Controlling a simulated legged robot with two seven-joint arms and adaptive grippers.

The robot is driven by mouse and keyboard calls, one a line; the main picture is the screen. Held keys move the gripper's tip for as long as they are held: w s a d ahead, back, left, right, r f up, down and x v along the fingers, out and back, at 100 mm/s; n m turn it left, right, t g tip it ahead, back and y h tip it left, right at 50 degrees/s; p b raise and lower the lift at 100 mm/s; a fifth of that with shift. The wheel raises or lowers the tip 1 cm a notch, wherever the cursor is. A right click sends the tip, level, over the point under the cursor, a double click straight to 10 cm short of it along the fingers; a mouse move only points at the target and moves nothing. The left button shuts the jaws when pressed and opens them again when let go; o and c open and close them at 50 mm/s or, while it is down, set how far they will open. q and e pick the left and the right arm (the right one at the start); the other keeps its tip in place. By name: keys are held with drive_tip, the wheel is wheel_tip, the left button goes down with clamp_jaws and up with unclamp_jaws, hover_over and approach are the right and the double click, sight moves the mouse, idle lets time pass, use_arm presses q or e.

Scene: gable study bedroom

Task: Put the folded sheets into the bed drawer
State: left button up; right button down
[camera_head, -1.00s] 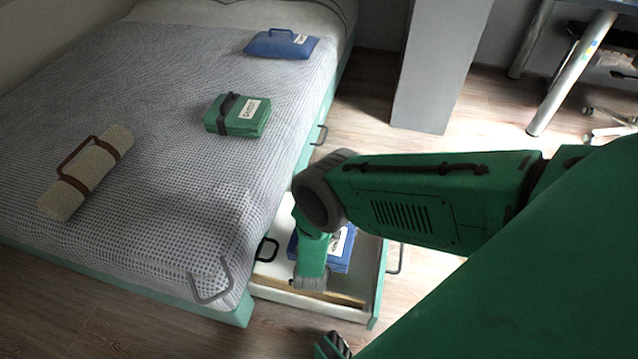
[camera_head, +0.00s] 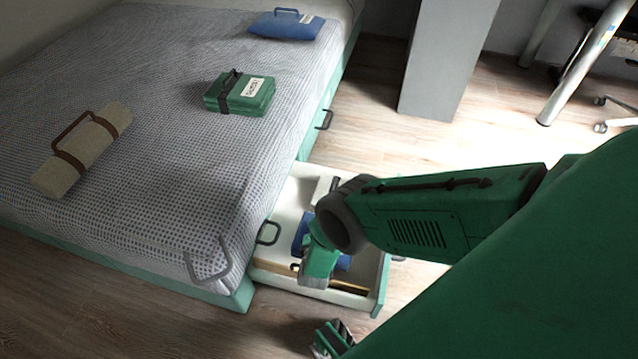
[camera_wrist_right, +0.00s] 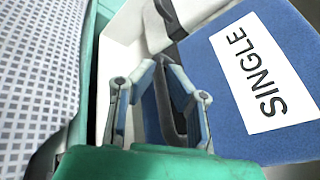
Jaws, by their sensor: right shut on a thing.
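My right gripper (camera_head: 313,281) is down over the open bed drawer (camera_head: 378,290). In the right wrist view it (camera_wrist_right: 160,100) is shut on the dark handle (camera_wrist_right: 172,110) of a blue folded bundle (camera_wrist_right: 228,105) labelled SINGLE. The bundle (camera_head: 300,232) is inside the drawer outline in the head view, mostly hidden by my wrist; whether it touches the bottom is unclear. A green folded bundle (camera_head: 239,93) with dark straps and a white label lies on the bed. A small gripper-like part (camera_head: 333,338), perhaps my left gripper, shows at the bottom edge; its jaws are unclear.
On the bed (camera_head: 130,190) lie a beige roll (camera_head: 85,150) and a blue bag-like piece (camera_head: 285,25) with a handle. A pale item (camera_head: 325,187) sits in the drawer's far part. A grey panel (camera_head: 445,60) stands behind.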

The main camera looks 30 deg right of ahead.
drive_tip(key=shift+d+f, duration=0.1)
drive_tip(key=shift+f, duration=0.4)
drive_tip(key=c, duration=1.6)
unclamp_jaws()
drive_tip(key=shift+r, duration=0.15)
